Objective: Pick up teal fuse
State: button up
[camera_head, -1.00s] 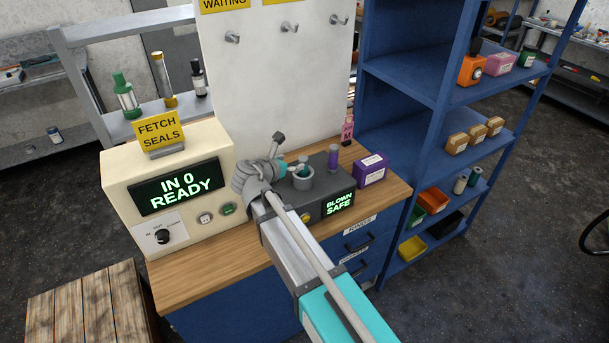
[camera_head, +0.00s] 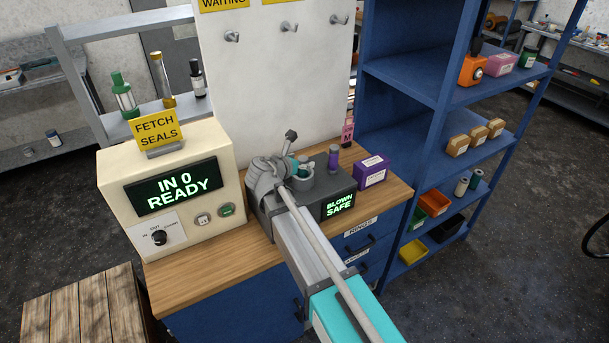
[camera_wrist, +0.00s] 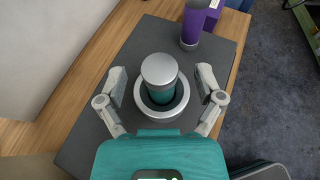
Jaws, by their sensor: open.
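The teal fuse (camera_wrist: 161,92) stands upright in a round grey socket ring, its silver cap (camera_wrist: 158,68) facing the wrist camera. In the head view the socket (camera_head: 301,178) shows on top of the dark grey box, and the fuse is mostly hidden by my arm. My gripper (camera_wrist: 160,88) is open, with one finger on each side of the fuse and socket in the wrist view. Gaps show between the fingers and the fuse. The dark grey box (camera_head: 318,193) has a display (camera_head: 340,205) reading "BLOWN SAFE".
A purple fuse (camera_head: 333,158) stands at the box's far side; it also shows in the wrist view (camera_wrist: 191,24). A purple carton (camera_head: 371,171) and a pink bottle (camera_head: 347,133) stand nearby. The cream machine (camera_head: 170,185) is to the left. Bare wood lies in front.

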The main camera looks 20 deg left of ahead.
jog(key=shift+w+d+f, duration=0.15)
jog(key=shift+w+f, duration=0.05)
jog(key=shift+w, duration=0.3)
grip_shut()
dwell(0.4)
jog(key=shift+r, duration=0.2)
notch_tip(320, 180, up, 10)
jog(key=p, duration=1)
jog(key=shift+f, duration=0.2)
dwell(0.5)
